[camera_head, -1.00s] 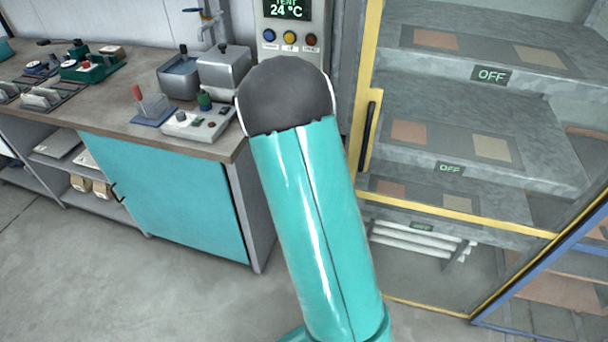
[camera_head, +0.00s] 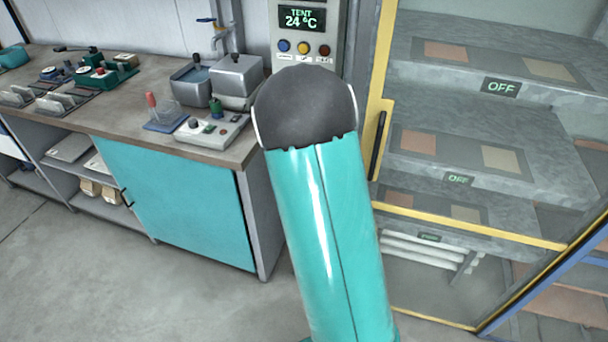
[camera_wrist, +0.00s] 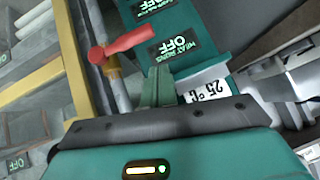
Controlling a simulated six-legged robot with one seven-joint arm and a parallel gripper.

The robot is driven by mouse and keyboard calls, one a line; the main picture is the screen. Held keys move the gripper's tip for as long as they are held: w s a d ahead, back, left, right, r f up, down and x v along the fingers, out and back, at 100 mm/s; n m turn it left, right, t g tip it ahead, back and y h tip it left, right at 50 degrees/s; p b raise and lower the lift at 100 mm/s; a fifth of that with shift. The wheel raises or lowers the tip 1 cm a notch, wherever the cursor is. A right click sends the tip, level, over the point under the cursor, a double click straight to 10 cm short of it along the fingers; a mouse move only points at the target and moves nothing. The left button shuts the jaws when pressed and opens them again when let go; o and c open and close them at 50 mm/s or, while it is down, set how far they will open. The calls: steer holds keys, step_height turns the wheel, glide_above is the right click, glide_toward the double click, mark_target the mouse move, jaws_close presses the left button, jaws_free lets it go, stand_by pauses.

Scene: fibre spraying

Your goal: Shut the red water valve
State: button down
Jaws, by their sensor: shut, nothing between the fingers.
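In the wrist view, a red lever valve (camera_wrist: 124,45) sits at the upper left on a pale vertical pipe (camera_wrist: 118,88). Its lever slants up to the right from a round hub on the pipe. My gripper (camera_wrist: 159,70) shows below the lever's free end as two green fingers closed together with nothing between them. A gap shows in the picture between the fingertips and the lever; I cannot tell the depth. The head view shows neither the red valve nor my gripper; my teal arm fills its middle.
Behind the fingers is a teal panel (camera_wrist: 218,22) with displays reading OFF. A yellow-framed cabinet (camera_head: 381,150) with OFF labels stands at the right in the head view. A workbench (camera_head: 140,128) with devices and a blue-handled tap (camera_head: 207,20) is at the left. Grey floor lies in front.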

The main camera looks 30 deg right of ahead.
steer(key=w+v, duration=0.1)
steer(key=v, duration=0.9)
steer(key=shift+a+r, duration=0.25)
steer(key=shift+a, duration=0.15)
stand_by(0.4)
steer(key=s+a+r+n+y, duration=0.3)
steer(key=a+r+y, duration=0.1)
steer(key=a, duration=0.4)
steer(key=s+a+r+n+y, duration=0.25)
steer(key=a+r, duration=0.25)
steer(key=a, duration=0.4)
steer(key=s+a+r+n, duration=0.2)
steer(key=s+r+n, duration=0.1)
steer(key=s, duration=0.4)
steer(key=s+a+r+n+g, duration=0.1)
steer(key=s+a+r+n, duration=0.2)
steer(key=s, duration=0.5)
steer(key=shift+a+r, duration=0.3)
steer(key=shift+r, duration=0.15)
steer(key=shift+d+h, duration=0.15)
steer(key=shift+h, duration=0.1)
